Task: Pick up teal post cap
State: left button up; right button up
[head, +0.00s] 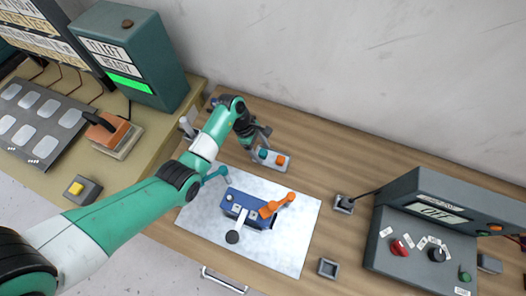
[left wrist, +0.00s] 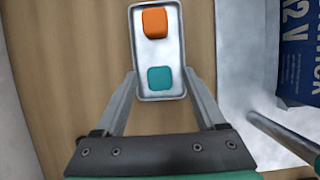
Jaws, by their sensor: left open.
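The teal post cap (left wrist: 160,78) sits in a small pale tray (left wrist: 141,60), in the end nearer my gripper in the left wrist view. It also shows in the head view (head: 263,154). An orange cap (left wrist: 155,22) sits beside it in the same tray and shows in the head view (head: 280,159). My left gripper (left wrist: 160,74) is open and empty, its fingers on either side of the tray's near end with the teal cap between them in the picture. I cannot tell the height of the fingertips above the cap. My right gripper is not in view.
A grey control box (head: 420,235) stands at the right. A small square dish (head: 328,268) lies between. Bare wood surrounds the tray's right side.

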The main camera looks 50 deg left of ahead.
pick_arm(q)
grip_shut()
jog(key=shift+r, duration=0.1)
